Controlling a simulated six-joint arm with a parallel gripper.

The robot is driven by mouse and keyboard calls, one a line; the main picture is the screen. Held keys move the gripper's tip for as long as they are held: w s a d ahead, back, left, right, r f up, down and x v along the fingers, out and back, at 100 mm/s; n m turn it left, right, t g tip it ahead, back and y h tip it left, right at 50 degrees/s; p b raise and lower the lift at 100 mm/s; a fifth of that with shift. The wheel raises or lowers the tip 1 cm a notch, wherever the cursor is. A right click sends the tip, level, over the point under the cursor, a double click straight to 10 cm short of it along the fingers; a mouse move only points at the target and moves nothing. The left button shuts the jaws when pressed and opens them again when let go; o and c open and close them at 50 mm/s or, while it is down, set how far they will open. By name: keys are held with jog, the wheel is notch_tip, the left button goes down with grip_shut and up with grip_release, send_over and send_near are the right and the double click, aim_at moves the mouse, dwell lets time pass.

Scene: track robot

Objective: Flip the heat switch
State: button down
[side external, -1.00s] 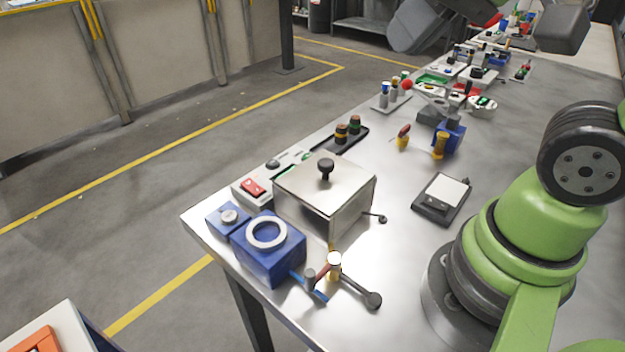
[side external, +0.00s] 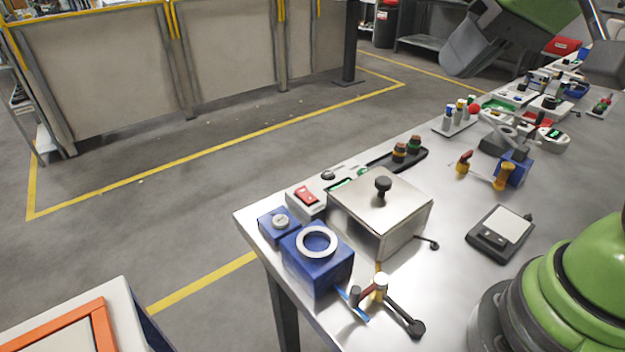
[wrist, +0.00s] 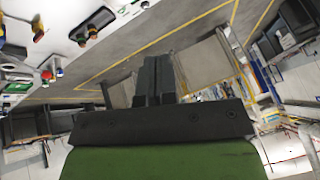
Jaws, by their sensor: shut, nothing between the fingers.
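A red rocker switch (side external: 307,196) sits on a pale grey box at the near left edge of the metal table, just behind the shiny metal box (side external: 350,225) with a black knob. No label is readable, so I cannot tell for certain that it is the heat switch. My gripper (wrist: 153,80) shows in the wrist view as two dark fingers pressed together, with nothing between them. It points away from the table, towards the floor and fence, and touches nothing. In the side view I cannot make out its fingertips.
A blue block with a white ring (side external: 317,242) and a smaller blue block (side external: 279,224) stand near the table corner. A black scale (side external: 500,232) lies in the middle. A black tray (side external: 395,157) with knobs and several small tools are farther back. Bare table surrounds the scale.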

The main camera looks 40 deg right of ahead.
jog(key=w+a+f+n+g, duration=0.15)
jog(key=w+f, duration=0.25)
jog(key=w, duration=0.6)
jog(key=n+h, duration=0.1)
jog(key=n, duration=0.1)
send_over(302, 188)
jog(key=s, duration=0.5)
notch_tip(302, 188, down, 10)
jog(key=shift+r+g, duration=0.15)
jog(key=shift+g, duration=0.2)
jog(key=x, duration=0.9)
jog(key=s+x, duration=0.1)
jog(key=x, duration=0.4)
jog(key=shift+d, duration=0.25)
